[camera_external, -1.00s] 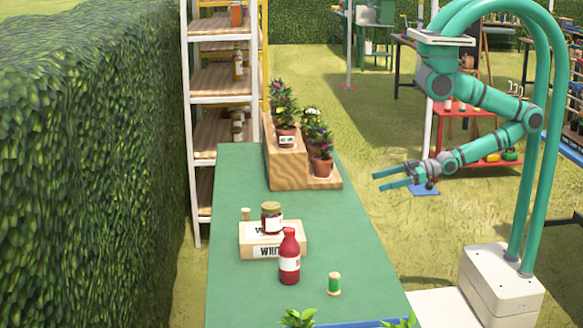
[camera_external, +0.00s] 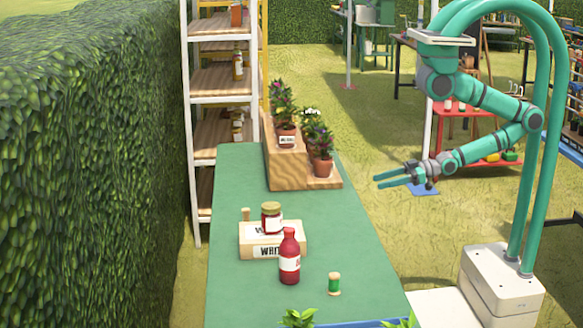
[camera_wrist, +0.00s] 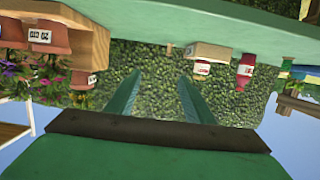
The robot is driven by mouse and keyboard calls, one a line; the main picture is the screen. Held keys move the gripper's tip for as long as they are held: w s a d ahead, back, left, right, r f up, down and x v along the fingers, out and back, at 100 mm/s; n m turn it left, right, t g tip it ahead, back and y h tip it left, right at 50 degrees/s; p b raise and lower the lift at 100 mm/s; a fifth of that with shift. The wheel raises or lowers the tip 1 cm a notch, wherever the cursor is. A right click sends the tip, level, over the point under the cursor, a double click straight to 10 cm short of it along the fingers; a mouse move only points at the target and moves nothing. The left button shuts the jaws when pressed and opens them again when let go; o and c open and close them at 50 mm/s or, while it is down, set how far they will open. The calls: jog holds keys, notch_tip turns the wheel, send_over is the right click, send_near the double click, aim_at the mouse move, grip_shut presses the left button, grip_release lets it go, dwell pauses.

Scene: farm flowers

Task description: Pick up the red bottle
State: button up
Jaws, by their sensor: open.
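The red bottle (camera_external: 289,258) stands upright on the green table (camera_external: 235,185), in front of a wooden box with a white label. It has a pale label. It also shows in the wrist view (camera_wrist: 245,70), right of centre, in an upside-down picture. My gripper (camera_external: 376,182) is open and empty, in the air beyond the table's right edge and well away from the bottle. In the wrist view the two green fingers (camera_wrist: 160,90) stand apart with nothing between them.
A dark red jar (camera_external: 271,218) stands on the wooden box (camera_external: 288,240). A green spool (camera_external: 334,284) is right of the bottle. Potted plants sit on a wooden stepped stand (camera_external: 283,178) at the far end. A hedge (camera_external: 90,170) runs along the left.

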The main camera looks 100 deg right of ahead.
jog(key=w+a+f+n+y, duration=0.1)
jog(key=w+a, duration=0.1)
jog(key=w, duration=0.2)
jog(key=w+a+f+n+y, duration=0.1)
jog(key=w+a, duration=0.1)
jog(key=w, duration=0.2)
jog(key=w+a+f+n+y, duration=0.1)
jog(key=w+a, duration=0.1)
jog(key=w, duration=0.2)
jog(key=shift+w+t, duration=0.1)
jog(key=shift+t, duration=0.3)
jog(key=w+a+n+y, duration=0.2)
jog(key=w+a+y, duration=0.1)
jog(key=w+a, duration=0.55)
jog(key=n+g+y, duration=0.2)
jog(key=y, duration=0.3)
send_near(286, 233)
jog(key=w, duration=0.2)
jog(key=x, duration=1)
jog(key=shift+a+f, duration=0.25)
jog(key=shift+a, duration=0.25)
grip_shut()
